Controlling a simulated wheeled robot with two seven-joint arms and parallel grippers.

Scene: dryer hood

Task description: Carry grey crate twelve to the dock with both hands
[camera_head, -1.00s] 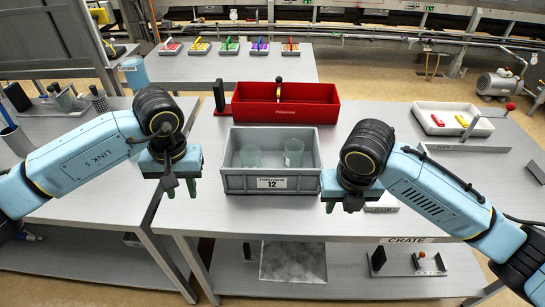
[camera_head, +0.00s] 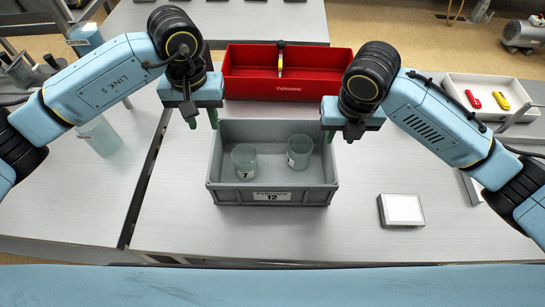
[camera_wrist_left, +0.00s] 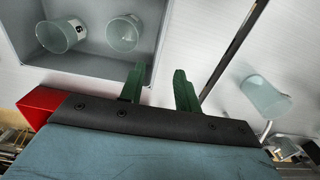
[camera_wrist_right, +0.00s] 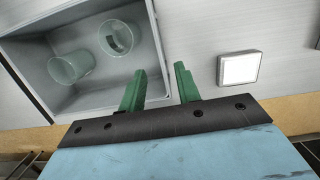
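Grey crate twelve (camera_head: 272,196) stands on the table with its number label facing me. Two translucent cups, a left one (camera_head: 244,160) and a right one (camera_head: 300,152), stand inside it. My left gripper (camera_head: 202,120) is open at the crate's left wall, with one green finger on the inner side and one on the outer side in the left wrist view (camera_wrist_left: 159,88). My right gripper (camera_head: 340,134) is open at the right wall in the same way, seen in the right wrist view (camera_wrist_right: 160,88). I cannot tell how deep the fingers reach. The dock is mostly hidden by my right arm.
A red bin (camera_head: 255,82) stands close behind the crate. A white tray (camera_head: 455,88) with red and yellow items is at the back right. A small white square plate (camera_head: 401,210) lies right of the crate. A translucent cup (camera_head: 101,136) stands on the left table.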

